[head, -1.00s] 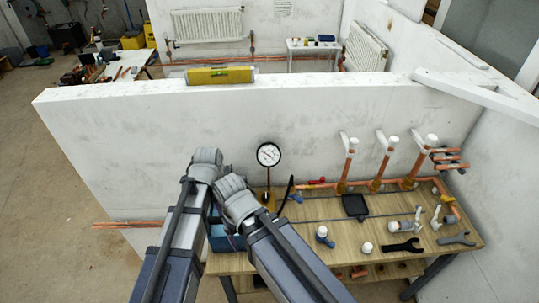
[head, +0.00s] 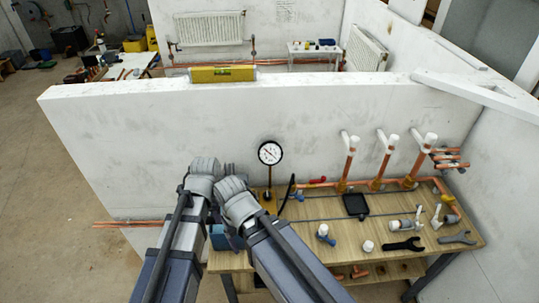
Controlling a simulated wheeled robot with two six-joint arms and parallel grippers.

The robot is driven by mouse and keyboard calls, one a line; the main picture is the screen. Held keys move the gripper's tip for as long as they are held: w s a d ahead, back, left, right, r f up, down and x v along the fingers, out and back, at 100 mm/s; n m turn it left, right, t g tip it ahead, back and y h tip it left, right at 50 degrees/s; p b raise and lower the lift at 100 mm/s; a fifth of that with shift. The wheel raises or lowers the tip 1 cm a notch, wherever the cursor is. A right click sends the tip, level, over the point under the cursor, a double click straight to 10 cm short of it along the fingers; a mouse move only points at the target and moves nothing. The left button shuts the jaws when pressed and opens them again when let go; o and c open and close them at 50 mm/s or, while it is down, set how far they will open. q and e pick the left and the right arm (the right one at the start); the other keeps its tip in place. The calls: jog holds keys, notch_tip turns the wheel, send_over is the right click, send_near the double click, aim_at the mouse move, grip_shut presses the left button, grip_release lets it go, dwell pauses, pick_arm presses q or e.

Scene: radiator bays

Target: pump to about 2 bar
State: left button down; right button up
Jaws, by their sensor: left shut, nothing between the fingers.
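The round white pressure gauge (head: 270,153) stands on a brass-coloured stem at the back of the workbench, facing me. Its needle is too small to read against the scale. A blue box-like body (head: 222,238), apparently the test pump, sits at the bench's left end, mostly hidden behind my forearms. My left gripper (head: 232,226) is at that blue body, shut with nothing in it, and largely covered by my arms. I cannot tell whether it touches the pump. My right arm crosses in front and hides its own gripper. A black hose rises beside the gauge.
The wooden bench (head: 330,257) holds a blue-capped valve (head: 325,235), a black square pad (head: 355,205), a white cap and wrenches (head: 404,245). Copper pipes (head: 348,165) with white tops stand at the back. A white wall (head: 130,140) carrying a yellow level (head: 222,74) runs behind.

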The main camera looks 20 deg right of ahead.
pick_arm(q)
jog(key=shift+w+d+r+p, duration=0.2)
jog(key=shift+w+r+p, duration=0.2)
jog(key=shift+w+r, duration=0.05)
jog(key=shift+w+d+r+p, duration=0.15)
jog(key=shift+w+r+p, duration=0.25)
jog(key=shift+r, duration=0.05)
jog(key=shift+w+d+r+g, duration=0.1)
jog(key=shift+w+d+g, duration=0.1)
jog(key=shift+w+g, duration=0.2)
jog(key=shift+s, duration=0.1)
jog(key=shift+s+a, duration=0.1)
jog(key=shift+s, duration=0.05)
jog(key=shift+w+d+f+b, duration=0.45)
jog(key=shift+w+f, duration=0.05)
jog(key=shift+f, duration=0.05)
